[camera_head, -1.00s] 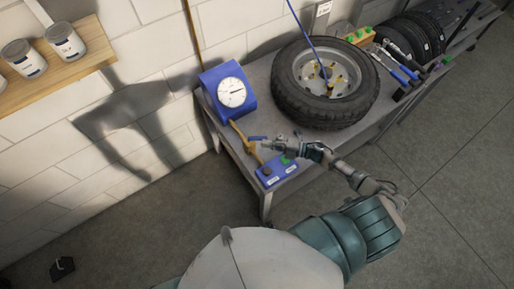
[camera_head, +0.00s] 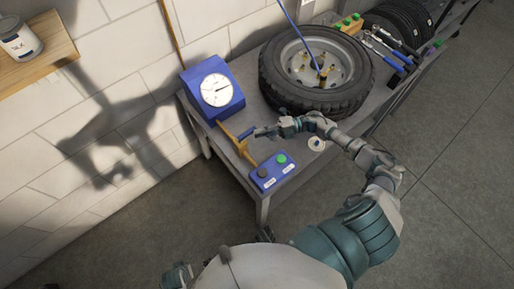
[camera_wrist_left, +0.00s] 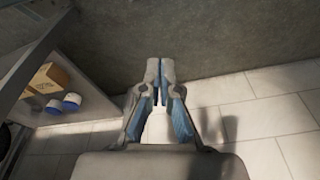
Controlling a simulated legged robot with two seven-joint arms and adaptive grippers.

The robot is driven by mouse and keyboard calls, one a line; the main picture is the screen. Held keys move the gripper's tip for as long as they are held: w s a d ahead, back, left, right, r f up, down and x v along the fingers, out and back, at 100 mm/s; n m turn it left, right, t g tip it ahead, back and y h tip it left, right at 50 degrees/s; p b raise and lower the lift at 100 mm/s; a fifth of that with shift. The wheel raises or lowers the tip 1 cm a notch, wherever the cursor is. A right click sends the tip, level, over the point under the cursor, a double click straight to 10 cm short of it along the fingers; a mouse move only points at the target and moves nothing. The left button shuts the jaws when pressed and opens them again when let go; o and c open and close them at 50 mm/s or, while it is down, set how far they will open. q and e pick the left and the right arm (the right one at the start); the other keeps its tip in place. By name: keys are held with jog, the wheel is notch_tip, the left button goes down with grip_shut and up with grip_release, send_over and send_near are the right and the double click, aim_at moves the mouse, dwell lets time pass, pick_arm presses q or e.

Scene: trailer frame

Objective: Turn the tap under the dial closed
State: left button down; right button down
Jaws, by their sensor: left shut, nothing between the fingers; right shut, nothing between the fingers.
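The dial (camera_head: 216,89) is a white round gauge on a blue housing at the table's left end. Below it a brass pipe carries the tap, whose blue lever (camera_head: 246,133) points along the pipe's right side. My right gripper (camera_head: 262,132) is shut, its tips just right of the lever; I cannot tell whether they touch it. My left gripper (camera_wrist_left: 153,72) is shut and empty in the left wrist view, over bare floor and wall. In the head view only a part of my left arm shows at the lower left.
A tyre (camera_head: 281,93) lies on the grey table behind my right arm. Tools (camera_head: 388,54) lie farther right. A wooden shelf (camera_head: 55,57) is at upper left.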

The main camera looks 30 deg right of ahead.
jog(key=shift+w+d+r, duration=0.1)
jog(key=shift+w, duration=0.15)
jog(key=shift+r, duration=0.1)
dwell(0.3)
jog(key=shift+r, duration=0.1)
notch_tip(320, 180, up, 9)
jog(key=shift+r, duration=0.2)
jog(key=shift+s+f, duration=0.1)
jog(key=shift+s, duration=0.1)
